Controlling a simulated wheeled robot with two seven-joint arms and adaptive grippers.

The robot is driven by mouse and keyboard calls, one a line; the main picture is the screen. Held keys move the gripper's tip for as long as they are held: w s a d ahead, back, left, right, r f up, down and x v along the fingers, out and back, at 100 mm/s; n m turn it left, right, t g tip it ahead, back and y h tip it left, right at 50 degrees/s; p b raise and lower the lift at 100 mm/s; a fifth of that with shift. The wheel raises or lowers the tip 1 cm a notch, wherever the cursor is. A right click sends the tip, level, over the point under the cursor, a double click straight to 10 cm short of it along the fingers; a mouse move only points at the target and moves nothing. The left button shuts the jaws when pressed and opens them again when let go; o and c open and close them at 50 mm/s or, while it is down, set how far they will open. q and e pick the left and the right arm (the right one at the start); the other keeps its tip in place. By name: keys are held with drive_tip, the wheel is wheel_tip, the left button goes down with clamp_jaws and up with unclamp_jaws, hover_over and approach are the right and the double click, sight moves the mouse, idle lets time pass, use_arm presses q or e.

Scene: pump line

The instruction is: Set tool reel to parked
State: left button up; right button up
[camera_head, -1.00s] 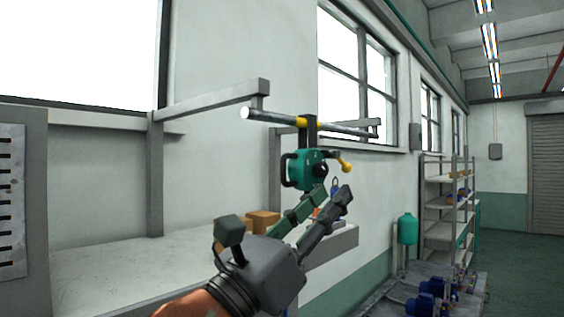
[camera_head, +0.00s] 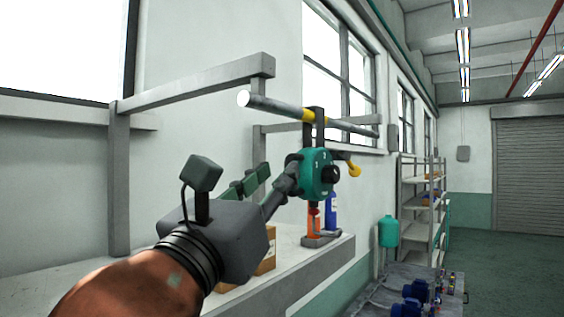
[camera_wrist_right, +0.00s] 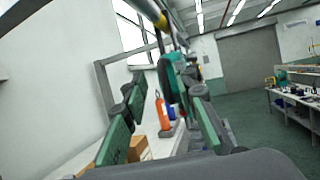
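The tool reel (camera_head: 316,173) is a teal round body with a black hub and a yellow-tipped lever (camera_head: 353,169). It hangs by a dark bracket from a grey rail (camera_head: 275,106) with a yellow band. My right gripper (camera_head: 270,178) is open at the reel's left side; its near finger overlaps the reel's edge, and contact cannot be told. In the right wrist view, the reel (camera_wrist_right: 166,78) shows between the spread fingers, closer to the right one, with its far side partly hidden. My left gripper is not in view.
A grey frame (camera_head: 190,86) carries the rail.

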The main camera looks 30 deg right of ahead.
sight(286, 165)
drive_tip(key=x, duration=0.5)
drive_tip(key=shift+d+f+p, duration=0.1)
drive_tip(key=shift+f+p, duration=0.05)
drive_tip(key=shift+p, duration=0.15)
drive_tip(key=shift+d, duration=0.15)
clamp_jaws()
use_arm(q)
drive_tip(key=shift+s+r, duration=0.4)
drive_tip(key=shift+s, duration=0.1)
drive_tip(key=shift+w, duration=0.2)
